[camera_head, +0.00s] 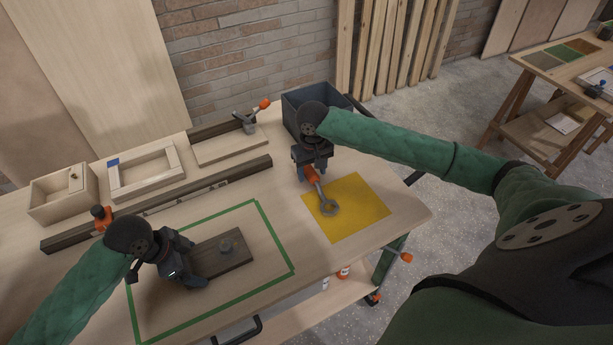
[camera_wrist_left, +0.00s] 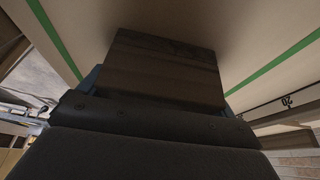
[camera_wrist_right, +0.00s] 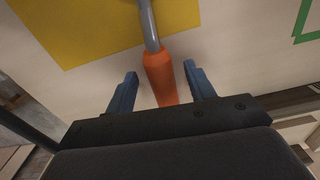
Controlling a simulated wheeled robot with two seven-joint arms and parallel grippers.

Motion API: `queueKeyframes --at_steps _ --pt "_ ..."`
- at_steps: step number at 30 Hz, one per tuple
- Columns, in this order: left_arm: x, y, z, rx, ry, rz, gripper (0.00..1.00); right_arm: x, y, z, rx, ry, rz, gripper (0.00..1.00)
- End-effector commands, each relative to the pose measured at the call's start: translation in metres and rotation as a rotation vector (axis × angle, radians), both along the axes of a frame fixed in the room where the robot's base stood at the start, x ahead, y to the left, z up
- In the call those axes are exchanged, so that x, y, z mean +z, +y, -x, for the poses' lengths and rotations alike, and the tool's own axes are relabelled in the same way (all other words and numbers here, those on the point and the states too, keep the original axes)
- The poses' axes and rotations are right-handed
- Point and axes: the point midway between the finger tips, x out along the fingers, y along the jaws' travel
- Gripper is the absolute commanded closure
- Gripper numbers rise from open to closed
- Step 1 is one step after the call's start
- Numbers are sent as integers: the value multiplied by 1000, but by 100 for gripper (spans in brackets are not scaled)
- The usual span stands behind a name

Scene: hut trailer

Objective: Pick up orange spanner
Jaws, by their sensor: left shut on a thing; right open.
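The orange spanner has an orange handle and a grey ring head (camera_head: 329,207). Its head lies over the yellow mat (camera_head: 362,211) and its handle points to the back left. My right gripper (camera_head: 311,172) is open above the handle end. In the right wrist view the orange handle (camera_wrist_right: 160,77) lies between the two blue fingertips, with a gap on each side. My left gripper (camera_head: 190,262) is shut on a dark wooden board (camera_head: 223,254), inside the green outline. The board also shows in the left wrist view (camera_wrist_left: 165,68).
A grey bin (camera_head: 300,97) stands behind my right gripper. A long dark rail with an orange clamp (camera_head: 101,217) crosses the table on the left. Wooden boxes (camera_head: 62,194) and another orange-handled clamp (camera_head: 250,117) are at the back. The table's right edge is near the mat.

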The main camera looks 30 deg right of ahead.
Motion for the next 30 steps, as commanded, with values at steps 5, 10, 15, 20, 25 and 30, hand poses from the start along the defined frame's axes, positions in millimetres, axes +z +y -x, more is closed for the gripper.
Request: queueKeyframes --at_steps 5,10,15,20,25,30 --pt "1 0 0 0 -1 1 48 -6 0 0 0 -2 0 46" --pt "1 0 0 0 -1 1 48 -6 0 0 0 -1 0 56" --pt "1 0 0 0 -1 1 48 -6 0 0 0 -1 0 89" --pt "1 0 0 0 -1 1 48 -6 0 0 -1 -1 0 100" --pt "1 0 0 0 -1 1 48 -4 0 0 -1 -2 0 100" --pt "1 0 0 0 -1 1 48 15 0 -1 -1 -2 0 100"
